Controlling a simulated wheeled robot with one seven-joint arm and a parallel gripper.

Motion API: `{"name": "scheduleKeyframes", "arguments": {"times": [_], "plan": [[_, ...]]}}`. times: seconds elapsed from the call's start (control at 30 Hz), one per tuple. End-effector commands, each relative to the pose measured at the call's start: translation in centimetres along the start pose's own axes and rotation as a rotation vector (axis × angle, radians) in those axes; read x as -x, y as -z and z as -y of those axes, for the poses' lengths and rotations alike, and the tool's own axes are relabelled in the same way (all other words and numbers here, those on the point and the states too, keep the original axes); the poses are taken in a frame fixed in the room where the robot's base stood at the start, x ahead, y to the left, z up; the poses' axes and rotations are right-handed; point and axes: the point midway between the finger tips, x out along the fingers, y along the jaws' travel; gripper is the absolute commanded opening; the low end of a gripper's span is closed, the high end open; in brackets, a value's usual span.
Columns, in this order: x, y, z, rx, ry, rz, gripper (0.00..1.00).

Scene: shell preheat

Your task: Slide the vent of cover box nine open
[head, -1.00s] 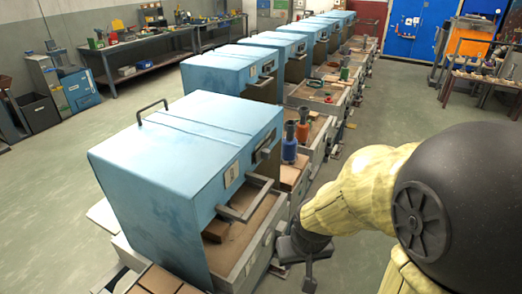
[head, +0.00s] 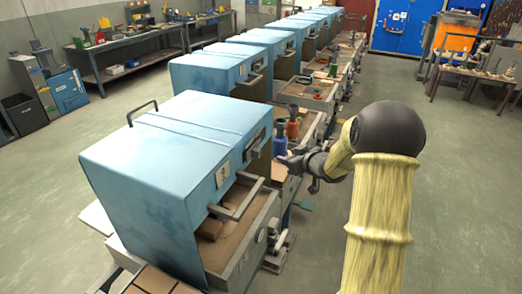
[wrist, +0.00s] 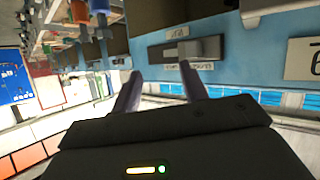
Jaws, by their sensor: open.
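The nearest blue cover box (head: 150,160) has a number plate (head: 222,174) and a dark vent slot (head: 255,145) on its front face. In the wrist view the vent plate (wrist: 152,53) appears upside down on the blue face, with a grey slider tab (wrist: 207,48) at the right part of its dark slot. A partly cut-off number plate (wrist: 303,58) lies right of it, its digit like an upside-down 9. My gripper (head: 284,158) is beside the box front. Its two fingers (wrist: 158,88) are apart and empty, pointing at the vent; contact with the tab cannot be told.
A grey bar handle (head: 236,203) sticks out below the number plate. Orange (head: 293,128) and blue (head: 280,140) bottles stand close behind my gripper. More blue boxes (head: 210,75) run back in a row. The floor (head: 460,190) at right is open.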

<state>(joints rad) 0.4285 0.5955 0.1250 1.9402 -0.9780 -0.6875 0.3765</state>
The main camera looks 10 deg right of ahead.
Motion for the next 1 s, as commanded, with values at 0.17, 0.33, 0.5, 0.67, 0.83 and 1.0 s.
{"name": "scheduleKeyframes", "arguments": {"times": [0.17,0.33,0.5,0.67,0.83,1.0], "plan": [[-0.9,-0.4,-3.0,0.022,0.219,-0.221,0.44],[1.1,-2.7,-4.2,0.021,0.45,-0.368,0.44],[2.8,-4.3,-4.5,0.012,0.575,-0.423,0.44],[3.0,-4.4,-4.3,0.014,0.59,-0.427,0.44],[3.0,-4.4,-4.3,0.014,0.589,-0.426,0.44],[2.4,-4.0,-3.9,0.014,0.589,-0.425,0.44]]}}
